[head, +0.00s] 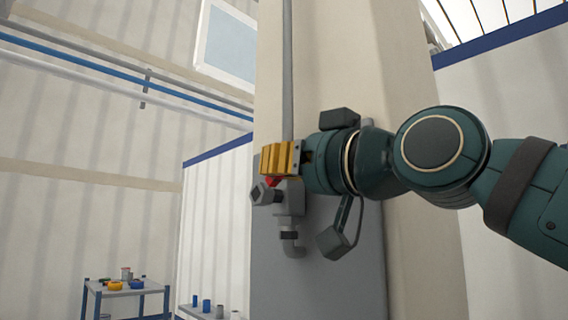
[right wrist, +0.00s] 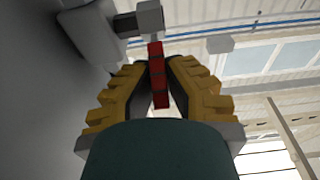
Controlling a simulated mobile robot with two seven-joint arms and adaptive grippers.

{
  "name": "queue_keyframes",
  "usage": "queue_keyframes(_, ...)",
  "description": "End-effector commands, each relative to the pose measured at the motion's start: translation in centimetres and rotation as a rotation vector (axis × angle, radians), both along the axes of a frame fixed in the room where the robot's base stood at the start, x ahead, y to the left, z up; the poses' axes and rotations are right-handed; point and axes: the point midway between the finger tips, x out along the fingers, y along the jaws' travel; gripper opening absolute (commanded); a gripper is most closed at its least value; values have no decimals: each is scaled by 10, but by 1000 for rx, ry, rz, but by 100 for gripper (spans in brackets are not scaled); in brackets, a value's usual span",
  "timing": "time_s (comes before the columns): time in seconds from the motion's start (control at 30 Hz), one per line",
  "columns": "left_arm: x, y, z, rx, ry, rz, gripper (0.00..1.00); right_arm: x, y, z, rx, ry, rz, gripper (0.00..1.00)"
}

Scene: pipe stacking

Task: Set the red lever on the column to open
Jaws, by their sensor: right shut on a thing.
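The red lever (right wrist: 158,80) shows in the right wrist view between the two yellow fingers of my right gripper (right wrist: 157,75). The fingers are shut on it. In the head view my right gripper (head: 280,160) is at the column (head: 330,60), in front of the grey pipe. Only a small red part of the lever (head: 273,181) shows just below the fingers, above the grey valve body (head: 288,197); the rest is hidden. The lever's angle is hard to tell in the head view. My left gripper is not in view.
A grey pipe (head: 288,70) runs up the column from the valve, with an elbow (head: 291,245) below it. A grey panel (head: 330,285) is behind. A small table (head: 128,291) with several coloured parts stands at the lower left, away from the arm.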

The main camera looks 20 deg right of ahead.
Motion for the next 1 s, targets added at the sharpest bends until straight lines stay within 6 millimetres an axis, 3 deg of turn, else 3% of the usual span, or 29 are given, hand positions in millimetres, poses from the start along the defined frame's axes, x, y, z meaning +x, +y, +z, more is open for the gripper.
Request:
queue_keyframes(0.13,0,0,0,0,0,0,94,-1,-1,2,3,-7,-1,0)
queue_keyframes(0.17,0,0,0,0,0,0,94,-1,-1,2,2,-6,-1,22)
queue_keyframes(0.2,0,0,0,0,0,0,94,0,0,2,2,-6,-1,36)
queue_keyframes(0.23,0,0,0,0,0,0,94,0,0,2,2,-6,-1,42)
queue_keyframes(0.67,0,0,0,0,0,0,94,-9,-3,0,1,-4,-1,42)
queue_keyframes(1.0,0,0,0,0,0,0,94,-70,-25,-11,1,-7,0,42)
